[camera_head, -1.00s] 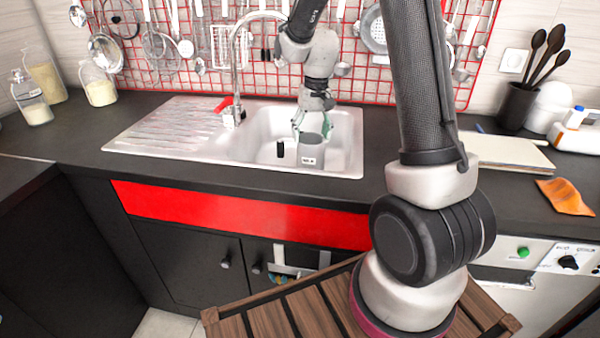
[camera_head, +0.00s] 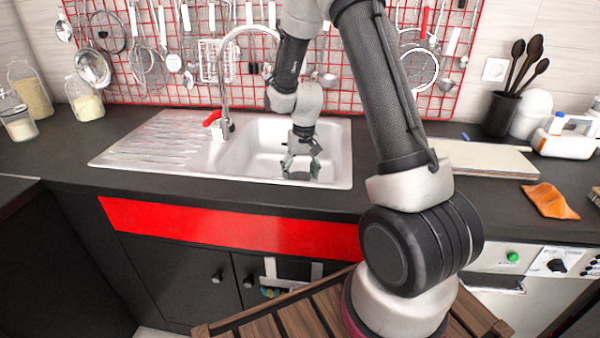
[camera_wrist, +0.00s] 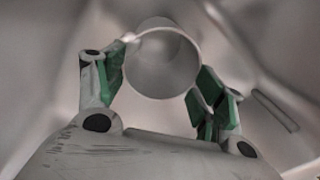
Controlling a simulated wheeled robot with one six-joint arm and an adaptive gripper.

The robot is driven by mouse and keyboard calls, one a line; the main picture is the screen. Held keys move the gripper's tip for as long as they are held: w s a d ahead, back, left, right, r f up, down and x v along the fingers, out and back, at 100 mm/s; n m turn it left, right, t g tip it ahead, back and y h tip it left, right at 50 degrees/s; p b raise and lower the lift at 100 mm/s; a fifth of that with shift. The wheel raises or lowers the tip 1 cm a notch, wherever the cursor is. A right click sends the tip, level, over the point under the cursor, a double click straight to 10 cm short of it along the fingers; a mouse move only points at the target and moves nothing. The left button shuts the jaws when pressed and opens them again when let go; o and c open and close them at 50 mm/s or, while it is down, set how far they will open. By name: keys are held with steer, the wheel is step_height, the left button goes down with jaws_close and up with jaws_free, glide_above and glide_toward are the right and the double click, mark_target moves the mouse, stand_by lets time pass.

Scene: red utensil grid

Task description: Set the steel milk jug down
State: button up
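The steel milk jug (camera_wrist: 163,72) is a grey, open-topped cylinder. In the wrist view I look down onto its round rim. My gripper (camera_wrist: 160,80) has green-padded fingers on opposite sides of the jug, close against its wall; it appears shut on it. In the head view my gripper (camera_head: 301,163) is low inside the white sink basin (camera_head: 338,150), pointing down. There the jug is mostly hidden by the fingers and the basin's front wall. I cannot tell whether its base touches the basin floor.
The ribbed drainboard (camera_head: 150,140) is left of the basin and clear. The curved tap (camera_head: 224,90) rises behind the basin, left of my arm. A red grid with hanging utensils is behind. A cutting board (camera_head: 485,158) and an orange cloth (camera_head: 550,200) lie right.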

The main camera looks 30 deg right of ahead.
steer(key=o, duration=0.4)
steer(key=shift+o, duration=0.2)
steer(key=shift+r, duration=0.1)
steer(key=s+d+r, duration=0.1)
steer(key=s+r, duration=0.2)
steer(key=r, duration=0.6)
steer(key=s+r, duration=0.3)
steer(key=r, duration=0.7)
steer(key=s+r+n+t, duration=0.1)
steer(key=s+r, duration=0.3)
steer(key=s, duration=0.7)
steer(key=s+r+n+t, duration=0.1)
steer(key=s+r+t, duration=0.1)
steer(key=s, duration=0.9)
steer(key=shift+d+r+t+h, duration=0.4)
steer(key=shift+d+r, duration=0.05)
steer(key=shift+r, duration=0.45)
